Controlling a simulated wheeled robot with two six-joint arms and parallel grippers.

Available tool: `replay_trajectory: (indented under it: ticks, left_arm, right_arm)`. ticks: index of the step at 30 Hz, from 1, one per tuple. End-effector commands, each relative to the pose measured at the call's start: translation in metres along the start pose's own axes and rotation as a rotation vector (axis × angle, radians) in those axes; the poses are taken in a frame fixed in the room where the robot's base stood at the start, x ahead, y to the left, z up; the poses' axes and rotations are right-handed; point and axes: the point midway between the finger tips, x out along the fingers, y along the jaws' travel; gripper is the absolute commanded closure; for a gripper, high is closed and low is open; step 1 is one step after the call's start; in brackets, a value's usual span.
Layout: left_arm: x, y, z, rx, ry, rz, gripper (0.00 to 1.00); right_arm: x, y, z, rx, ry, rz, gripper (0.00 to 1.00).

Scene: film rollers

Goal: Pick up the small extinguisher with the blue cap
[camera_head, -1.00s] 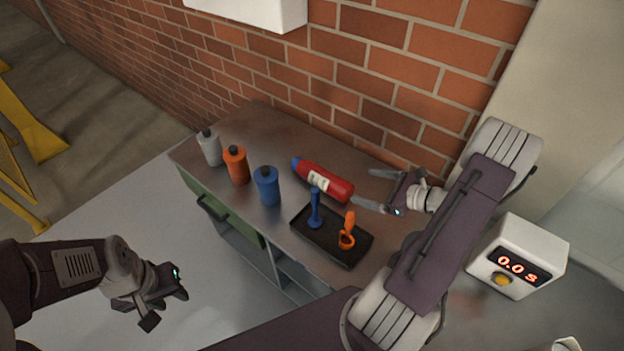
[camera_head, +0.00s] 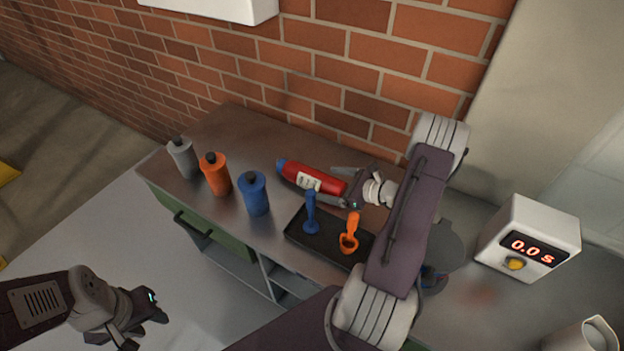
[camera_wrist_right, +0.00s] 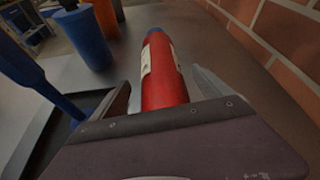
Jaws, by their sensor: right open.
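The small red extinguisher (camera_head: 312,179) with a white label and a blue cap lies on its side on the metal bench, its cap toward the left. It also shows in the right wrist view (camera_wrist_right: 163,75), with its blue cap at the far end. My right gripper (camera_head: 343,182) is open at the extinguisher's right end. In the wrist view one finger stands on each side of the red body. I cannot tell whether the fingers touch it. My left gripper (camera_head: 140,330) is away from the bench at the lower left, and its jaw opening is unclear.
A black tray (camera_head: 322,243) with a blue tool (camera_head: 311,213) and an orange tool (camera_head: 350,234) lies in front of the extinguisher. Grey (camera_head: 183,158), orange (camera_head: 215,174) and blue (camera_head: 254,194) bottles stand to the left. A timer box (camera_head: 525,238) stands right. A brick wall (camera_head: 330,80) rises behind.

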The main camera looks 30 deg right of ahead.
Motion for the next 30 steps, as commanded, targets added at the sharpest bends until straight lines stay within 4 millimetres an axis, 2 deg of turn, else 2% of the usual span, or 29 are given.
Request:
replay_trajectory:
  ticks: [1,4,11,12,21,22,30]
  left_arm:
    - [-0.002,0.000,0.000,0.000,0.000,0.000,0.64]
    - [-0.002,0.000,0.000,0.000,0.000,0.000,0.64]
    - [-0.002,0.000,0.000,0.000,0.000,0.000,0.64]
    - [-0.002,0.000,0.000,0.000,0.000,0.000,0.64]
    - [-0.002,0.000,0.000,0.000,0.000,0.000,0.64]
    - [-0.002,0.000,0.000,0.000,0.000,0.000,0.64]
    - [-0.002,0.000,0.000,0.000,0.000,0.000,0.64]
  right_arm:
    - [0.010,0.001,0.001,-0.001,0.000,0.005,0.11]
    - [0.023,0.000,0.000,-0.001,0.001,0.002,0.11]
    - [0.027,-0.001,0.000,0.000,0.001,0.000,0.11]
    - [0.027,-0.001,0.000,0.000,0.001,0.000,0.14]
    - [0.027,-0.001,0.000,0.000,0.001,0.000,0.97]
    - [0.027,-0.001,0.000,0.000,0.001,0.000,1.00]
    - [0.026,-0.001,0.003,-0.002,-0.003,-0.001,1.00]
